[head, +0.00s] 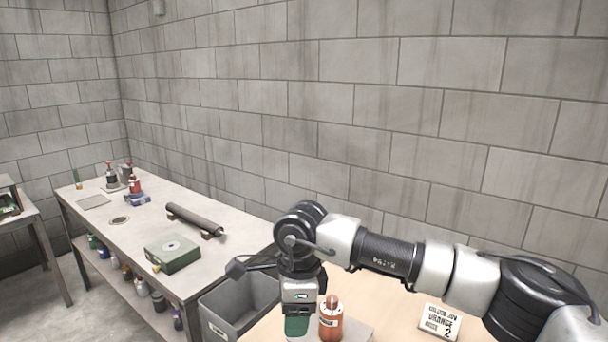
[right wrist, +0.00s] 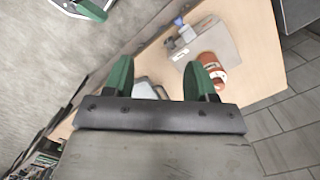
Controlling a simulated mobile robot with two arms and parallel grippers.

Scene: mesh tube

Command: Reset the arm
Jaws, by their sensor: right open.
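My right gripper (head: 297,325) hangs from my right arm with its green fingers pointing down, left of an orange-red bottle (head: 331,320) in the head view. The right wrist view shows its two green fingers (right wrist: 158,82) spread apart with nothing held between them.
A wooden table (head: 395,300) bears a printed card (head: 439,321). A grey bin (head: 240,305) stands left of it. A long side table (head: 133,236) bears a dark tube (head: 195,220), a green box (head: 172,253) and several bottles. A block wall rises behind.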

